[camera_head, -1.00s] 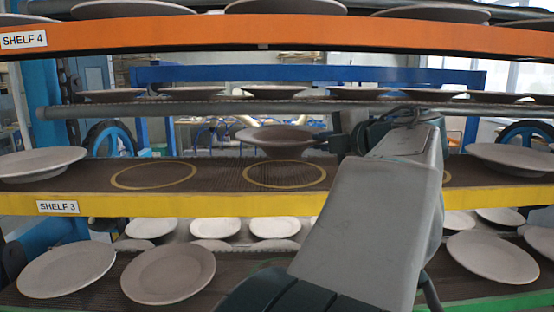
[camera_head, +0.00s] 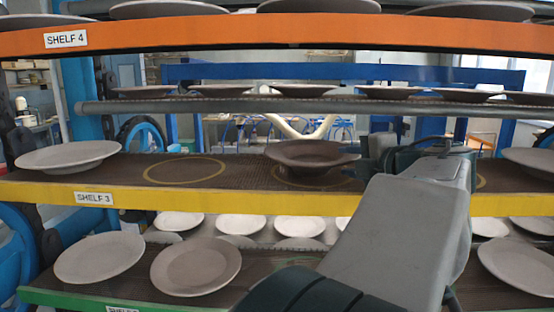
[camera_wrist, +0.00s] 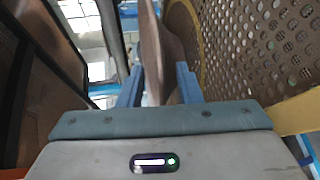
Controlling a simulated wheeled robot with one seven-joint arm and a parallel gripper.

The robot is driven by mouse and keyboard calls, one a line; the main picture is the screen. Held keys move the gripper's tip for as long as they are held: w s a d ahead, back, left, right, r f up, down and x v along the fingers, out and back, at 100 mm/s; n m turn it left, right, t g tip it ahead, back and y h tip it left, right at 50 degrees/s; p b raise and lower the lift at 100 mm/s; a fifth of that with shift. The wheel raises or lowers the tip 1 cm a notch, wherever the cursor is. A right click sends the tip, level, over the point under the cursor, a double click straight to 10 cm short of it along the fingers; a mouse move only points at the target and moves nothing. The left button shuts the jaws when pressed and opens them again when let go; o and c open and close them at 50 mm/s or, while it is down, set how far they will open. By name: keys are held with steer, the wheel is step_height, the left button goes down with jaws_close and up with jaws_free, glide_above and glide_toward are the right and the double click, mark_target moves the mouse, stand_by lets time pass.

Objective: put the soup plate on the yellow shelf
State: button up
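The soup plate (camera_head: 313,152), dark brown and deep, is upright and roughly level at the yellow shelf (camera_head: 240,198), over a yellow ring. I cannot tell whether its foot touches the surface. My gripper (camera_head: 368,150) is at the plate's right rim, partly hidden by my wrist. In the wrist view, the plate (camera_wrist: 158,50) is seen edge-on between the blue fingers of my gripper (camera_wrist: 158,86). The shelf's perforated surface (camera_wrist: 245,45) lies to the right there. I cannot tell whether both fingers press on the rim.
An empty yellow ring (camera_head: 185,171) lies left of the soup plate. A pale plate (camera_head: 68,157) is at the shelf's left end and another (camera_head: 530,160) at the right. An orange shelf (camera_head: 260,35) with plates is above, and a green-edged shelf (camera_head: 60,298) with plates is below.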

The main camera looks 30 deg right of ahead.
steer(key=shift+s, duration=0.1)
steer(key=b+v, duration=0.2)
steer(key=v, duration=1)
steer(key=shift+b, duration=0.4)
steer(key=shift+d, duration=0.1)
